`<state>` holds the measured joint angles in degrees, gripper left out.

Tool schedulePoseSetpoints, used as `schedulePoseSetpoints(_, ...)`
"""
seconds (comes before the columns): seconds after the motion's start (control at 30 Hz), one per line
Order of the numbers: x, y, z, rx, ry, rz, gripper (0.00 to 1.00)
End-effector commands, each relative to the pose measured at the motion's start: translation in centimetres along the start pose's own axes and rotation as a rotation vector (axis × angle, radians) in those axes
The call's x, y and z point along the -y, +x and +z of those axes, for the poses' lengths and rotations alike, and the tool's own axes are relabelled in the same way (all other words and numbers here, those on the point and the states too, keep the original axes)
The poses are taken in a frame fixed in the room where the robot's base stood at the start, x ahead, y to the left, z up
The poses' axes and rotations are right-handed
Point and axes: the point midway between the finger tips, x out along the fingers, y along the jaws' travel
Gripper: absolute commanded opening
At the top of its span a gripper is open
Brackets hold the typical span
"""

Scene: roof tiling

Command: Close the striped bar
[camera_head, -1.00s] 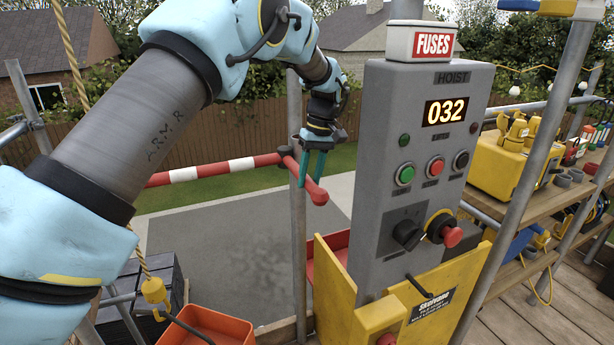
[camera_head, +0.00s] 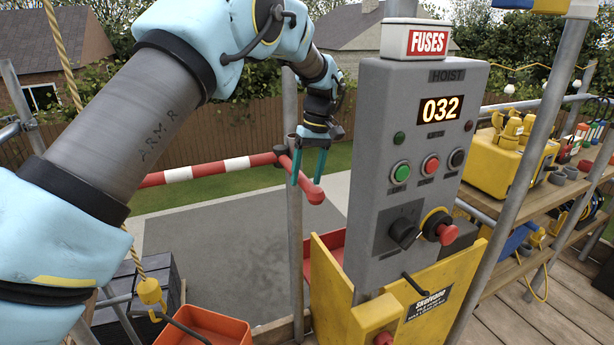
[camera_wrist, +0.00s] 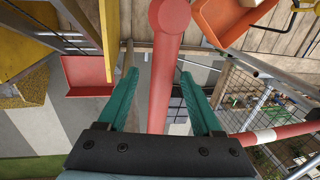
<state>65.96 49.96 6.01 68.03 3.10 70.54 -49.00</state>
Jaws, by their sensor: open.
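The striped bar (camera_head: 195,174) is red and white and runs across the opening at left, up to a pivot on a grey post. A red arm with a rounded end (camera_head: 315,195) sticks out from the pivot toward me. My gripper (camera_head: 306,182) is open at this red arm, its teal fingers pointing down. In the wrist view, the red arm (camera_wrist: 163,75) passes between the spread fingers of my gripper (camera_wrist: 159,73), with visible room on both sides. The striped part (camera_wrist: 268,136) shows at the lower right there.
A grey hoist panel (camera_head: 375,265) with buttons and a "032" display stands just right of my gripper. A yellow box (camera_head: 335,285) is below it. An orange tray (camera_head: 205,325) lies at lower left. Scaffold posts (camera_head: 293,240) stand close by. A wooden shelf with tools is at right.

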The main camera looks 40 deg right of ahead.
Motion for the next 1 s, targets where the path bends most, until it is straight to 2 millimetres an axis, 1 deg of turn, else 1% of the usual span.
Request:
schedulePoseSetpoints(0.17,-0.1,-2.4,0.0,-0.004,0.000,0.005,0.67)
schedulePoseSetpoints(0.4,-0.2,-7.2,-0.1,-0.005,0.001,0.006,0.67)
schedulePoseSetpoints(0.53,-0.2,-9.2,-0.1,-0.004,0.001,0.005,0.67)
schedulePoseSetpoints(0.7,-0.1,-10.4,0.0,-0.002,0.001,0.003,0.67)
schedulePoseSetpoints(1.0,-0.1,-10.5,0.0,-0.001,0.001,0.002,0.67)
